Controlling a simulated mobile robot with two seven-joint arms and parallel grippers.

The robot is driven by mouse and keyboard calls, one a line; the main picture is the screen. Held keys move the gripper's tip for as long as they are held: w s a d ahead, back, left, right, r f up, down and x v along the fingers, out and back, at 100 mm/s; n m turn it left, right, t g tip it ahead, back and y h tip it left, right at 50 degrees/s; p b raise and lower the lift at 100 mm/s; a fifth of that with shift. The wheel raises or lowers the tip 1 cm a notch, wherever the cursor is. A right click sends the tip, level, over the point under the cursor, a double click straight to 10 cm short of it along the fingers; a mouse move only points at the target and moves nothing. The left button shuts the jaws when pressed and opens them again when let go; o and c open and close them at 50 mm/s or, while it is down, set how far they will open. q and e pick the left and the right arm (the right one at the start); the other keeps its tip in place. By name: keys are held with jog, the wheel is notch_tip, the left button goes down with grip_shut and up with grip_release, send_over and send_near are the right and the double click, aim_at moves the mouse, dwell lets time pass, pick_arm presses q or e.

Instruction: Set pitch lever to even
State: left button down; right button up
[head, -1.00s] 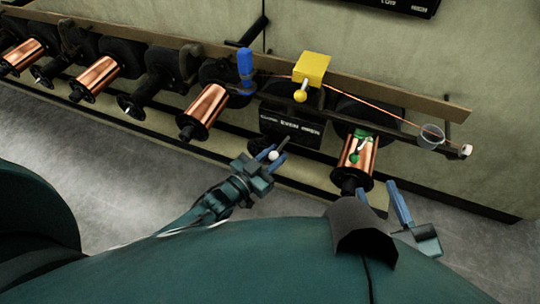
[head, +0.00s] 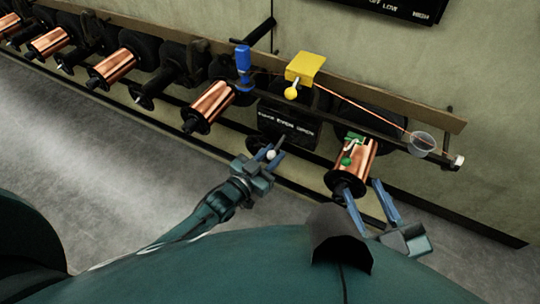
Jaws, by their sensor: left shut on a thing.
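The pitch lever shows as a white round knob (head: 272,154) below a black label plate (head: 287,124) with white lettering. The lettering is blurred in the head view, though one middle word looks like "EVEN". My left gripper (head: 270,151) is shut on the white knob, its blue fingers on either side of it. The lever's shaft is mostly hidden by the gripper and the dark parts behind. My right gripper (head: 368,204) is open and empty, just below the rightmost copper spool (head: 353,165).
A yellow block with a yellow ball (head: 305,67) and a blue handle (head: 243,65) stand above the label. A green handle (head: 347,160) hangs over the right spool. A clear ring (head: 422,143) sits at the rail's right. More copper spools (head: 110,68) line the left.

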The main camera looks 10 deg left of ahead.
dwell(0.3)
pick_arm(q)
jog(key=c, duration=1.2)
grip_release()
jog(key=shift+c, duration=0.2)
jog(key=p+v, duration=0.3)
jog(key=v, duration=1)
pick_arm(e)
jog(key=shift+w+d+f+m+g+h, duration=0.1)
jog(key=shift+w+d+m+g+h, duration=0.1)
jog(key=shift+d+m+g+h, duration=0.75)
pick_arm(q)
jog(key=shift+s, duration=0.1)
pick_arm(e)
jog(key=shift+a+h, duration=0.2)
jog(key=shift+h, duration=0.05)
